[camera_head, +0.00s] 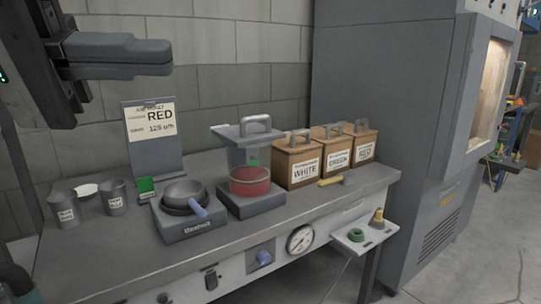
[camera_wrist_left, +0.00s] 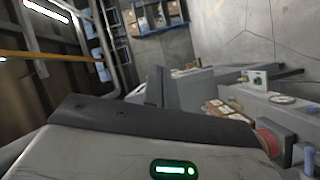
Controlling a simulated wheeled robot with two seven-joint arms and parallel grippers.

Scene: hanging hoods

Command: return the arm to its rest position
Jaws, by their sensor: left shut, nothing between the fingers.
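My left gripper (camera_head: 150,57) is at the upper left of the head view, held high in front of the wall and well above the bench. Its two fingers lie together, pointing right, with nothing between them. In the left wrist view the grey gripper body with a green light fills the bottom, with a dark finger part (camera_wrist_left: 160,115) above it. The room looks tilted there. My right gripper is not in view.
The bench (camera_head: 105,245) below holds a sign stand (camera_head: 153,155), metal cups (camera_head: 114,197), a pan on a scale (camera_head: 187,222), a red container (camera_head: 250,182) and labelled boxes (camera_head: 330,145). A tall grey cabinet (camera_head: 385,120) stands right. Air around the gripper looks clear.

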